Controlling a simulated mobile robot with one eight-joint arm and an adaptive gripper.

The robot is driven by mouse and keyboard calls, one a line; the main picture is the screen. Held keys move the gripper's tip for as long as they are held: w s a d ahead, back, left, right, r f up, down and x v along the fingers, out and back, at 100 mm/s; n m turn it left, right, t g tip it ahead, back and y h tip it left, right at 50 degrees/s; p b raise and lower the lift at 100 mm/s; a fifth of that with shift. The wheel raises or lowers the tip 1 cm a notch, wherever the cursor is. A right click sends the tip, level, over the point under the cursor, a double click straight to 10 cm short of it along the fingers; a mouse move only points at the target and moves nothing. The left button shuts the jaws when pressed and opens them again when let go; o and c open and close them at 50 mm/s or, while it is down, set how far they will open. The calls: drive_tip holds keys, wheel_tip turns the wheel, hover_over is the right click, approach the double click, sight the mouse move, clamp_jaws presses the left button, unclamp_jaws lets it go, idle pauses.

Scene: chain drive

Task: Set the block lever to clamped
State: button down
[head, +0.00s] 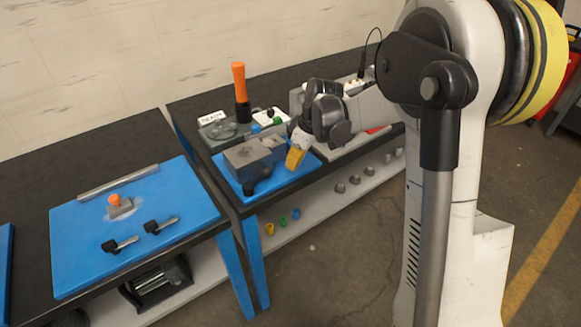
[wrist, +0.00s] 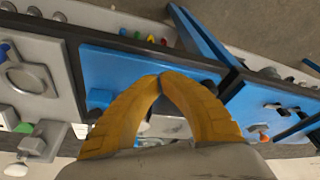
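A grey block (head: 250,160) sits on a blue mat on the right-hand bench, with a black knob (head: 250,188) at its front. I cannot tell for sure which part is the block lever or how it is set. My gripper (head: 296,158) is just right of the block, pointing down. In the wrist view, the yellow fingertips of my gripper (wrist: 161,76) meet, with nothing seen between them. Part of the grey block (wrist: 168,127) shows through the gap behind the fingers; they hide much of it. I cannot tell whether the fingers touch anything.
An upright orange handle (head: 239,80) on a black base stands behind the block. Grey fixtures (head: 345,140) lie right of my gripper. The left bench holds a blue board (head: 75,250) with an orange knob and two black-handled pieces. A gap separates the benches.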

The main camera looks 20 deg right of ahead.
drive_tip(key=p+v, duration=0.1)
drive_tip(key=v, duration=0.4)
drive_tip(key=shift+w+a+r, duration=0.1)
drive_tip(key=shift+r, duration=0.15)
